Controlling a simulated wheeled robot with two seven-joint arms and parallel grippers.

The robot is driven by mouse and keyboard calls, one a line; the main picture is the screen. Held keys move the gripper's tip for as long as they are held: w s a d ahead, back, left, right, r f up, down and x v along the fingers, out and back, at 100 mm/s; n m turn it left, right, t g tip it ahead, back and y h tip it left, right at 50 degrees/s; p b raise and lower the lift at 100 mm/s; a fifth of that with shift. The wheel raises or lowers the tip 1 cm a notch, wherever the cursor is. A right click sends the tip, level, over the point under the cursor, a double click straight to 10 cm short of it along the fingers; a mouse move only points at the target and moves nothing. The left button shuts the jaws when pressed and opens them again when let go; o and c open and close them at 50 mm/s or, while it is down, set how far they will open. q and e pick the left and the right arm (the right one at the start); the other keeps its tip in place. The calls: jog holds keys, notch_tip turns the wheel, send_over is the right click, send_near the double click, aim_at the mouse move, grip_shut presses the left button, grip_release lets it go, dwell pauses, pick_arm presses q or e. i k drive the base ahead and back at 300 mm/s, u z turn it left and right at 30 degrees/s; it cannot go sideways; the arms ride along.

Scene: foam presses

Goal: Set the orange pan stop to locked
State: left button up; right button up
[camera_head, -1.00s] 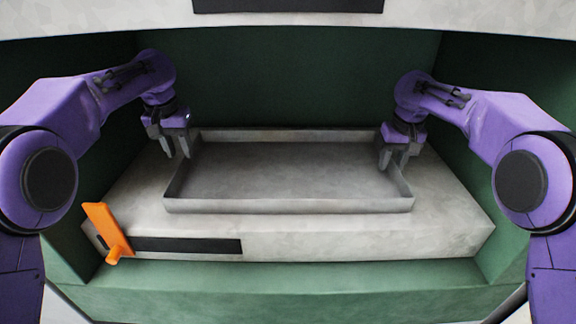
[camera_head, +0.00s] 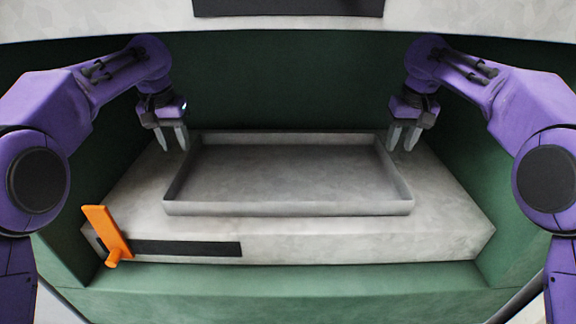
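The orange pan stop (camera_head: 108,233) stands upright at the left front corner of the grey platform, at the left end of a dark slot (camera_head: 185,247). The grey pan (camera_head: 288,208) sits on the platform behind the slot. My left gripper (camera_head: 174,142) hangs just off the pan's back left corner, with its two fingers pointing down and a narrow gap between them. My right gripper (camera_head: 403,139) hangs near the pan's back right corner, fingers apart and empty. Neither gripper touches the stop.
The pale grey platform (camera_head: 440,238) sits in a recess with green walls (camera_head: 290,85) at the back and sides. A green ledge (camera_head: 290,290) runs along the front. A grey overhead part with a dark panel (camera_head: 288,5) hangs above. The platform's front right is clear.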

aim_at(100, 217)
jog(key=k, duration=1)
